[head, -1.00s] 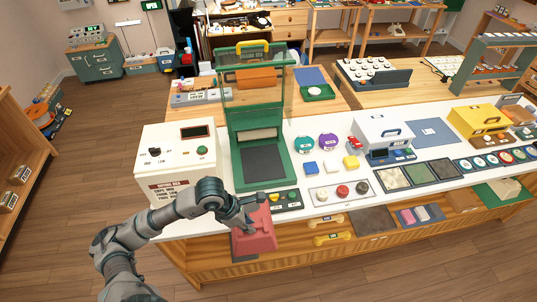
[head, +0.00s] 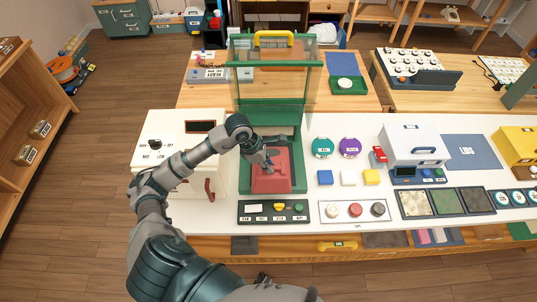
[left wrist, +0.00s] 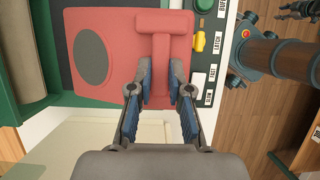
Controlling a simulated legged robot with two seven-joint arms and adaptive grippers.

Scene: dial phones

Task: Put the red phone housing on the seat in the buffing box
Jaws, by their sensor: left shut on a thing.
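The red phone housing (head: 271,180) is inside the green buffing box (head: 245,192), over its dark seat area. My left gripper (head: 268,164) is shut on the housing's raised bar. In the left wrist view the housing (left wrist: 115,82) lies flat below the fingers, and the gripper (left wrist: 160,85) has one finger on each side of the bar. The box's clear cover (head: 275,85) with a yellow handle is raised. The housing hides most of the seat, and I cannot tell whether it touches the seat. My right gripper is not in view.
A white control box (head: 178,155) stands left of the buffing box. A button panel (head: 273,211) lies in front of it. Coloured blocks (head: 348,178) and round tins (head: 336,147) are to the right, with a white lidded machine (head: 414,146) beyond.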

